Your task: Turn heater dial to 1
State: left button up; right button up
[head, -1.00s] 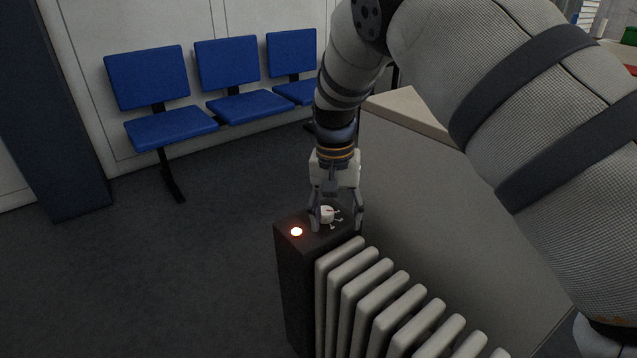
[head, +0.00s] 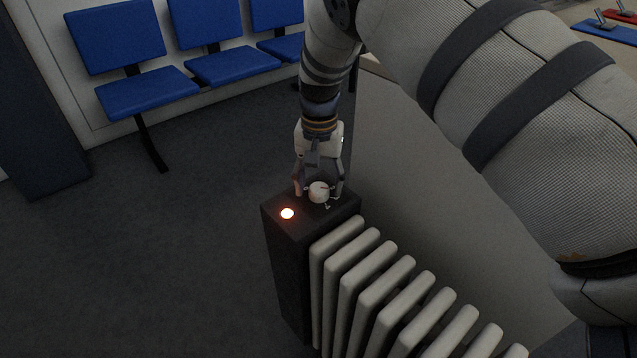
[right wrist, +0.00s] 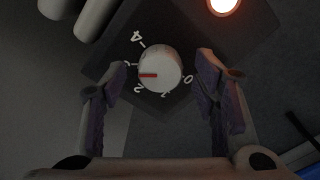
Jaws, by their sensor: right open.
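The heater dial (head: 319,192) is a round white knob on the dark top of the heater's end box (head: 290,270). In the right wrist view the dial (right wrist: 160,69) has a red pointer mark aimed left, around the 2 to 3 part of its scale; the exact number is hard to tell. White numbers from 0 to 4 ring it. My right gripper (head: 319,189) points down at the dial. It is open, with one finger on each side of the knob and visible gaps between in the right wrist view (right wrist: 162,72). My left gripper is out of view.
A glowing orange light (head: 287,213) sits on the box top beside the dial. Pale radiator fins (head: 390,290) run off to the lower right. A grey panel (head: 420,190) stands behind the heater. Blue chairs (head: 230,62) line the wall; open floor lies left.

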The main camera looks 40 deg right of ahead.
jog(key=shift+f, duration=0.1)
jog(key=c, duration=1.2)
jog(key=shift+o, duration=0.2)
